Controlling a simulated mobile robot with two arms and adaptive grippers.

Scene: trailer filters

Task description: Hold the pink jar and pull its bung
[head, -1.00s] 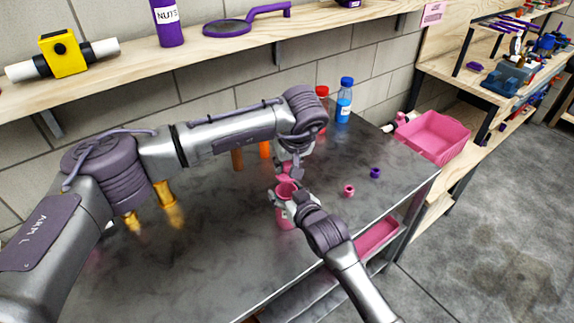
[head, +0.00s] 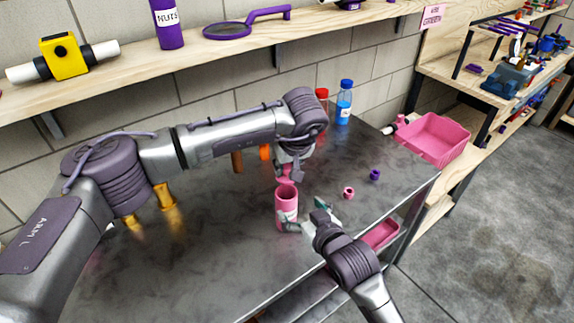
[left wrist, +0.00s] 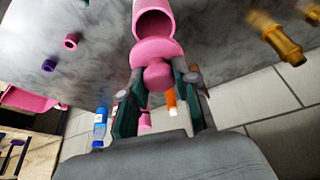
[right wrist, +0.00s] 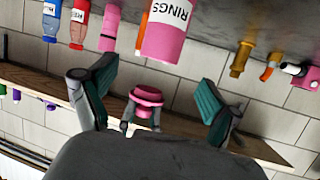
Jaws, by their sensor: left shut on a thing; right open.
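The pink jar (head: 286,212) stands upright and open-mouthed on the metal bench. Its "RINGS" label shows on the jar in the right wrist view (right wrist: 165,40). My left gripper (head: 288,172) is shut on the pink bung (left wrist: 155,55), which is out of the jar and just beyond its mouth in the head view. The bung also shows in the right wrist view (right wrist: 147,96). The jar's open mouth faces the bung in the left wrist view (left wrist: 155,22). My right gripper (head: 306,214) is open and empty, close to the jar's right side.
A pink ring (head: 349,192) and a purple ring (head: 375,174) lie right of the jar. Blue (head: 344,103) and red (head: 322,96) bottles stand behind. Brass fittings (head: 168,197) are at left. A pink bin (head: 434,137) sits beyond the bench's right end.

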